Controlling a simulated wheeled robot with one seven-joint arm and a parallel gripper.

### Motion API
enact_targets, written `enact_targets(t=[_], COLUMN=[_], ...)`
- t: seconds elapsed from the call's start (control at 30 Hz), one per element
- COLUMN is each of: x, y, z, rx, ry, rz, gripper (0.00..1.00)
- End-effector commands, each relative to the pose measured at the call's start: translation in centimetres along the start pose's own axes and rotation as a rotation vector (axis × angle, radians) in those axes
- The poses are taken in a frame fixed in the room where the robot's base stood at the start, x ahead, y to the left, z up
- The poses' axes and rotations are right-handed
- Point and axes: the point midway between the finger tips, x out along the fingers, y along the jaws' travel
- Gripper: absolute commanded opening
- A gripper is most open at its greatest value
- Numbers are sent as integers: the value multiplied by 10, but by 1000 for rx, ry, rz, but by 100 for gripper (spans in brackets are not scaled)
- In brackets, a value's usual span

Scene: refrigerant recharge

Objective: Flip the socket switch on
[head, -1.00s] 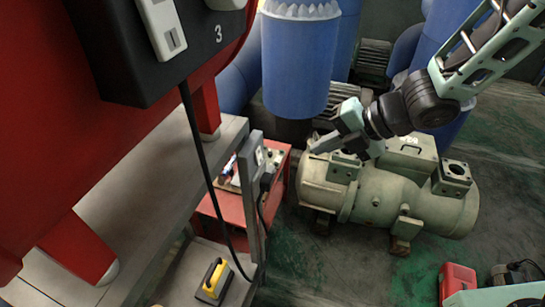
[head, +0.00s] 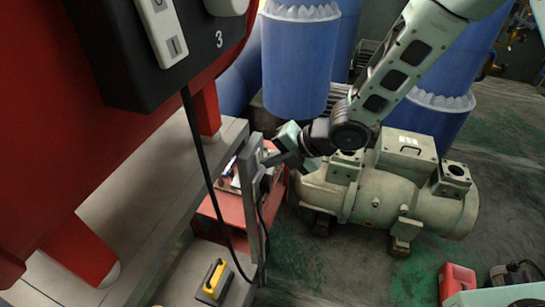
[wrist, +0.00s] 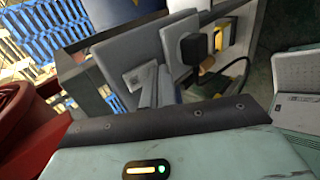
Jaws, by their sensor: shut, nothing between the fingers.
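The wall socket (head: 257,160) is on the side of the grey post in the head view, partly hidden by my gripper. In the wrist view, its grey plate (wrist: 138,60) fills the upper middle, with a small pale square, likely the switch (wrist: 133,79), low on it. A black plug (wrist: 190,50) with a cable sits to its right. My gripper (head: 270,157) is shut and empty, with its fingertips close to the socket. In the wrist view the fingertips (wrist: 156,88) overlap the plate's lower right. I cannot tell whether they touch it, nor the switch's position.
A red box (head: 212,222) stands behind the grey post (head: 249,215). A green-grey compressor (head: 385,195) stands to the right, close under my arm. A black cable (head: 205,175) hangs in front at the left. A yellow-and-black tool (head: 214,281) lies on the low shelf.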

Motion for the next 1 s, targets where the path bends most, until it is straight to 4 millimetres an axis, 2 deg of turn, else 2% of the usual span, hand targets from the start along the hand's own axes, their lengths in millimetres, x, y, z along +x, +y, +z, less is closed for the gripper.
enact_targets(t=[0.37,0.53,1.0], x=[2,9,0], y=[0,-4,8], z=[0,0,0], rx=[0,0,-1], ry=[0,-1,0], rz=[3,43,48], gripper=[0,0,0])
